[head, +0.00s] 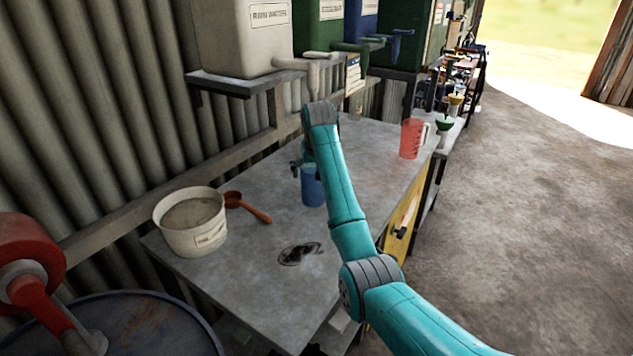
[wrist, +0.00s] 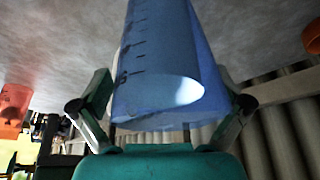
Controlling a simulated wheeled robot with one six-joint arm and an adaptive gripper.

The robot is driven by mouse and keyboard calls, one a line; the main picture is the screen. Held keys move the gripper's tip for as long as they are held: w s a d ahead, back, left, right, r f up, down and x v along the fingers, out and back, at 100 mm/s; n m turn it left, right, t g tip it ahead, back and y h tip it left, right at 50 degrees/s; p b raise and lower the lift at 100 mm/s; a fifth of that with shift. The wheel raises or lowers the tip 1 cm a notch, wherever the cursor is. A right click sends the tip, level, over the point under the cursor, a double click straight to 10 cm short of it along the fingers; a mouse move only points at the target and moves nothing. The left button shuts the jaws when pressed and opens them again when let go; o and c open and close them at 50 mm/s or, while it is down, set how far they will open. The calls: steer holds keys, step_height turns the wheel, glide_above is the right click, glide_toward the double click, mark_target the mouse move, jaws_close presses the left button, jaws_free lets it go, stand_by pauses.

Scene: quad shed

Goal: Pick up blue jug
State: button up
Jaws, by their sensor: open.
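The blue jug (head: 312,190) stands on the grey workbench (head: 260,250), partly hidden behind my arm in the head view. In the wrist view the blue jug (wrist: 155,60) fills the middle, with dark measuring marks on its side and its pale rim opening showing. My gripper (wrist: 168,100) is open, with one finger on each side of the jug. I cannot tell whether either finger touches it. In the head view my gripper (head: 300,167) is mostly hidden by my arm, close to the jug's upper part.
A white bucket (head: 206,238) and an orange scoop (head: 255,211) lie left of the jug. A red jug (head: 411,140) stands near the bench's right edge. Labelled tanks with taps (head: 240,40) sit on a wall shelf above. A drum (head: 130,325) is at the front left.

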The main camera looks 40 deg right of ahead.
steer(key=c, duration=1.4)
steer(key=shift+r, duration=0.1)
steer(key=shift+c, duration=1.4)
steer(key=shift+r, duration=0.15)
